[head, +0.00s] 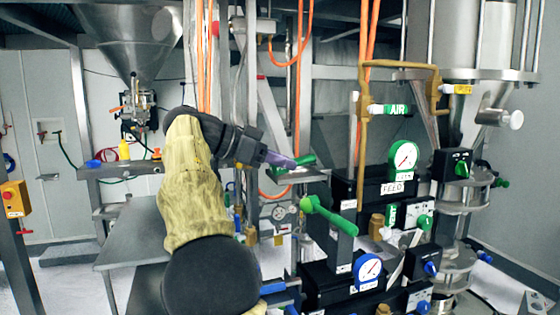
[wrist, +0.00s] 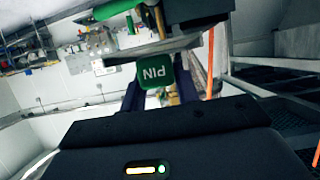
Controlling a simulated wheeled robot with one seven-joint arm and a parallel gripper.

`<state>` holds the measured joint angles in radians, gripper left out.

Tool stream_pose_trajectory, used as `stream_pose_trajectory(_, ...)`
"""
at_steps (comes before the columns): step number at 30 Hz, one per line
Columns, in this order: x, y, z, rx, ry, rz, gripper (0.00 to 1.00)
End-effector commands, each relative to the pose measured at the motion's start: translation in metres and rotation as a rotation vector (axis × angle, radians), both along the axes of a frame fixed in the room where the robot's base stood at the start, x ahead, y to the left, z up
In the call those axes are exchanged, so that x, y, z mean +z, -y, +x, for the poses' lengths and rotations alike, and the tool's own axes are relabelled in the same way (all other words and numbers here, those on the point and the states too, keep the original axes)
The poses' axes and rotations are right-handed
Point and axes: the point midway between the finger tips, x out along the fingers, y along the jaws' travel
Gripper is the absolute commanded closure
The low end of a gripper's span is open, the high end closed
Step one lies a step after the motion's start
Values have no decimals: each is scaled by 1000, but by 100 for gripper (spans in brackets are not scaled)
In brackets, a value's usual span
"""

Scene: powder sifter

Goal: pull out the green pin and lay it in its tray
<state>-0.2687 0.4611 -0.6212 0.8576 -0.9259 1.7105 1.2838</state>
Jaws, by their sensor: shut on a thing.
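The green pin's tag (wrist: 153,73), marked PIN and upside down in the picture, sits between my purple-tipped fingers in the wrist view. My gripper (head: 288,161) is shut on it. In the head view, green shows right at the fingertips, just above a small metal ledge (head: 314,177). A grey metal plate edge (wrist: 150,47) crosses close behind the tag in the wrist view. The pin's shaft is hidden, so I cannot tell whether it is still in a hole. I cannot make out the pin's tray for certain.
A green-handled lever (head: 328,214) sticks out just below right of my gripper. A brown pipe frame (head: 365,120), a green gauge (head: 403,156) and a blue gauge (head: 368,268) stand at right. Orange hoses hang near the gripper. A grey table (head: 128,232) lies at left.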

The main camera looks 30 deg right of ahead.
Motion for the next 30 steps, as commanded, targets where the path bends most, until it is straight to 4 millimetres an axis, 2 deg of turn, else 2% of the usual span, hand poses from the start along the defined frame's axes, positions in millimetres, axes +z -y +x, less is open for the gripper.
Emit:
stream_pose_trajectory(25, -6, 0, 0, 0, 0, 0, 94)
stream_pose_trajectory(26, -6, 0, 0, 0, 0, 0, 67)
stream_pose_trajectory(29, -6, 0, 0, 0, 0, 0, 48)
stream_pose_trajectory(30, -6, 0, 0, 0, 0, 0, 44)
